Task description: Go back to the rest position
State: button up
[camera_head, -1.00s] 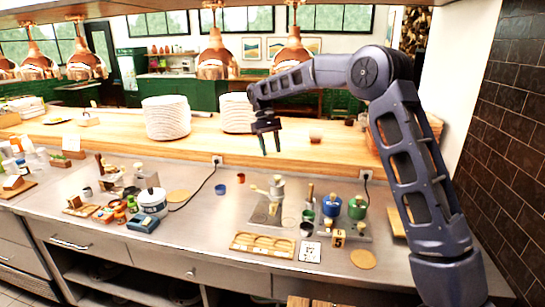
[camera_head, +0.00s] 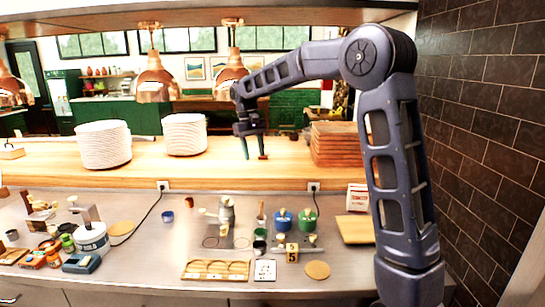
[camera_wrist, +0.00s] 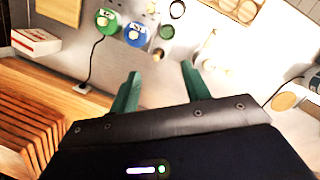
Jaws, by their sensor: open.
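My gripper (camera_head: 254,147) hangs from my raised, bent arm in the head view, in front of the wooden pass shelf. Its two green fingers point down and are apart, with nothing between them. In the wrist view my gripper (camera_wrist: 158,80) is also open and empty, above the steel counter (camera_wrist: 150,65). The fingertips touch nothing that I can see.
Plate stacks (camera_head: 103,145) and a stack of wooden trays (camera_head: 338,143) stand on the shelf (camera_head: 225,170). Blue (camera_head: 283,219) and green (camera_head: 307,219) lidded pots, a metal grinder (camera_head: 226,212) and a wooden tray (camera_head: 215,270) stand on the counter. A brick wall (camera_head: 480,130) is on the right.

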jog(key=s+d+r+m+t+y, duration=0.1)
jog(key=s+d+m, duration=0.1)
jog(key=s+d, duration=0.6)
jog(key=s+d+r+m+t, duration=0.15)
jog(key=s+d, duration=0.25)
jog(key=d, duration=0.7)
jog(key=s+d+m+t+y, duration=0.1)
jog(key=s+d+m+t, duration=0.1)
jog(key=s+d, duration=0.6)
jog(key=s+d+f+m+t, duration=0.1)
jog(key=s+d+f+t, duration=0.1)
jog(key=s+d+f, duration=0.3)
jog(key=s+d, duration=0.2)
jog(key=d, duration=0.1)
jog(key=shift+s+d+f+m, duration=0.2)
jog(key=shift+s+f+m, duration=0.05)
jog(key=shift+f+m, duration=0.1)
